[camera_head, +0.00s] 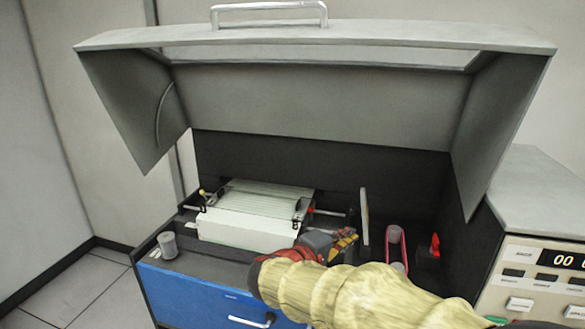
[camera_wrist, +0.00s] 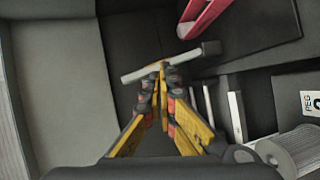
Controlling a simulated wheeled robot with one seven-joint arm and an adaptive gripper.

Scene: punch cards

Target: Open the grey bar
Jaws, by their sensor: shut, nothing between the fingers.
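A light grey bar (camera_wrist: 148,70) lies crosswise just beyond my fingertips in the wrist view, with a dark piece at its right end. In the head view a narrow pale upright plate (camera_head: 364,216), which seems to be this same bar, stands to the right of the white card unit. My gripper (camera_wrist: 161,68) has its yellow and black fingers together and empty, with the tips at the bar; I cannot tell whether they touch it. In the head view my gripper (camera_head: 349,237) is close to the plate's left side, partly hidden by my arm.
The large grey lid (camera_head: 310,95) is raised over the machine. The white ridged card unit (camera_head: 250,215) is left of my gripper, with a grey cylinder (camera_head: 168,246) at far left. A pink-red loop (camera_head: 403,240) and a red switch (camera_head: 435,243) are on the right.

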